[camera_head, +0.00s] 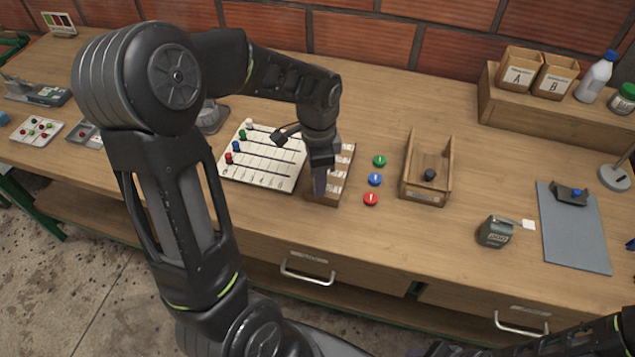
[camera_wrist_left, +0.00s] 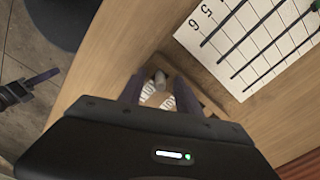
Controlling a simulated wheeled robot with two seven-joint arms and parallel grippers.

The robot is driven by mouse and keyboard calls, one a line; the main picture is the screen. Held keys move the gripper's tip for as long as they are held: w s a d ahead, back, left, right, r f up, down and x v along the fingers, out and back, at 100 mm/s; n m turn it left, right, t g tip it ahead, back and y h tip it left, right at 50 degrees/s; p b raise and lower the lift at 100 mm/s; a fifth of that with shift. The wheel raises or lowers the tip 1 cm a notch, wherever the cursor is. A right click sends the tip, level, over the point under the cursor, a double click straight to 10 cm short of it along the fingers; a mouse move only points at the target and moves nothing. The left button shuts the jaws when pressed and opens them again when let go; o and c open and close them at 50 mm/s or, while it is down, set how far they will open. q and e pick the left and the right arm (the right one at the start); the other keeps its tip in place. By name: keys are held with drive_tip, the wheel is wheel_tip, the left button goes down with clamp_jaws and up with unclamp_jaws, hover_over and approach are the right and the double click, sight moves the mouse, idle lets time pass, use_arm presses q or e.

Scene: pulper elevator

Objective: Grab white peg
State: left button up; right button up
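My left gripper (camera_head: 319,182) points down at the wooden rack (camera_head: 345,160) with white labels, right of the slotted white board. In the left wrist view its two fingers (camera_wrist_left: 159,95) are apart. A pale, whitish peg-like cylinder (camera_wrist_left: 160,78) shows between them, with visible gaps on both sides. The head view hides this cylinder behind the gripper. A white peg (camera_head: 249,124) also stands at the top left of the slotted board (camera_head: 262,178), above green, blue and red pegs. My right arm (camera_head: 600,335) shows at the bottom right; its finger state is unclear.
Green, blue and red discs (camera_head: 375,180) lie just right of the rack. A wooden tray (camera_head: 428,192) with a dark knob stands further right. A small grey box (camera_head: 495,232) and a grey clipboard (camera_head: 574,235) are at the right.

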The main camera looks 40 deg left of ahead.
use_arm(q)
clamp_jaws()
idle(0.4)
